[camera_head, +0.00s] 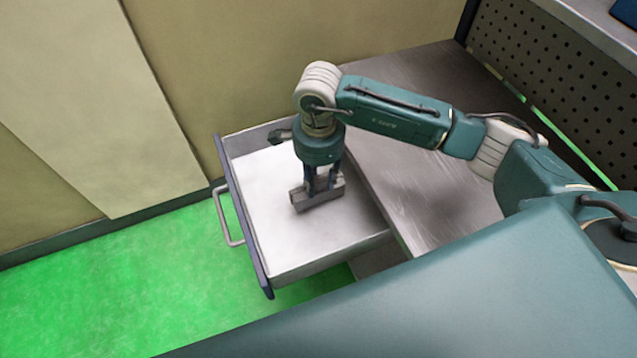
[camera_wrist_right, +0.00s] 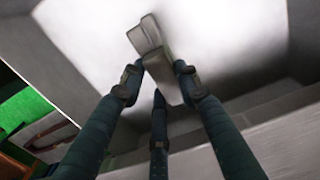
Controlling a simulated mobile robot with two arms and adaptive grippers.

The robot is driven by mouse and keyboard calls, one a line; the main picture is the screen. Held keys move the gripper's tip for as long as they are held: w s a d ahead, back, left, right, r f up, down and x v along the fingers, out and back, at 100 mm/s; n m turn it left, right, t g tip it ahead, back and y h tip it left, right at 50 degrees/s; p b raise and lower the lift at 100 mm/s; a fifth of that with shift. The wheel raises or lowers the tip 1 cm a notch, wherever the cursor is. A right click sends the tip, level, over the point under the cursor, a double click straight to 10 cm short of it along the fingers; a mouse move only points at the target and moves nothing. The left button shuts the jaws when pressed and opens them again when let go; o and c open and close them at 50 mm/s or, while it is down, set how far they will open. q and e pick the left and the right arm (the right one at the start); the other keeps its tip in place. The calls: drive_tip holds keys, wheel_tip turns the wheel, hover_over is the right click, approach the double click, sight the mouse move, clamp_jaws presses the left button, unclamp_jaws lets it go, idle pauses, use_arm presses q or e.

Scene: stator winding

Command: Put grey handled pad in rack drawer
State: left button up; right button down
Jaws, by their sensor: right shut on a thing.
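The rack drawer (camera_head: 290,262) is pulled open, with a blue front edge, a metal handle and a pale bare floor. My right gripper (camera_head: 322,187) points down into the drawer and is shut on the grey handled pad (camera_head: 312,202). In the right wrist view the pad (camera_wrist_right: 148,42) shows between the fingers of my right gripper (camera_wrist_right: 160,75), over the drawer floor. Whether the pad touches the floor, I cannot tell. My left gripper is not in view.
A metal rack top (camera_head: 430,80) lies right of the drawer, under my right arm. A perforated panel (camera_head: 560,90) stands at the far right. A beige wall (camera_head: 190,60) is behind, and the green floor (camera_head: 120,280) is clear at left.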

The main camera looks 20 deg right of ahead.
wheel_tip(320, 180, down, 2)
drive_tip(key=shift+f, duration=0.1)
drive_tip(key=shift+f, duration=0.2)
drive_tip(key=c, duration=1.3)
unclamp_jaws()
drive_tip(key=shift+o, duration=0.2)
